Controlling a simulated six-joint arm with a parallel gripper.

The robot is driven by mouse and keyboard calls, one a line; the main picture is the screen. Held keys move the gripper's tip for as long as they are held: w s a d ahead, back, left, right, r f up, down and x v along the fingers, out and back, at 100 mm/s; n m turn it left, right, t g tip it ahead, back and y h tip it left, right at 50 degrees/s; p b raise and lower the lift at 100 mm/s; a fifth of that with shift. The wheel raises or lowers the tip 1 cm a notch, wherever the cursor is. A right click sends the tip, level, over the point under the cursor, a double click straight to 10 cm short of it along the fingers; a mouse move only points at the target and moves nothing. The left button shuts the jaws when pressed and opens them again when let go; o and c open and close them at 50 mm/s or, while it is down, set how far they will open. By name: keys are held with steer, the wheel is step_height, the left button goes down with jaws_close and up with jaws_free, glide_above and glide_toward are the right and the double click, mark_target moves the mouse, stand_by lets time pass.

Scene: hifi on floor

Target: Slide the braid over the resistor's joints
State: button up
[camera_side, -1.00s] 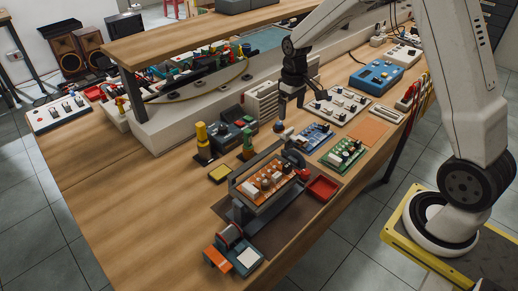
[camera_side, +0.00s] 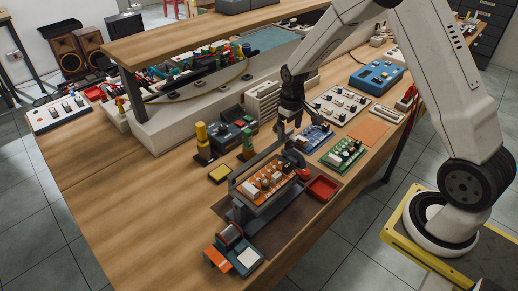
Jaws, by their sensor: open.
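An orange circuit board (camera_side: 266,186) with several pale parts sits raised in a grey frame holder (camera_side: 240,212) near the middle of the bench. The resistor and its joints are too small to make out on it. I cannot pick out the braid for certain. My gripper (camera_side: 289,127) points down just behind the board's far right corner, above the bench. It is open, and I see nothing held in it. Its fingertips are small and dark, so their exact gap to things below is unclear.
A red tray (camera_side: 322,187), a green board (camera_side: 343,154) and a blue board (camera_side: 315,137) lie to the right. The bench's left front (camera_side: 120,205) is clear.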

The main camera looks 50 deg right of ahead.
steer(key=shift+f, duration=0.2)
jaws_close()
stand_by(0.3)
steer(key=a, duration=1.5)
steer(key=shift+a, duration=0.2)
jaws_free()
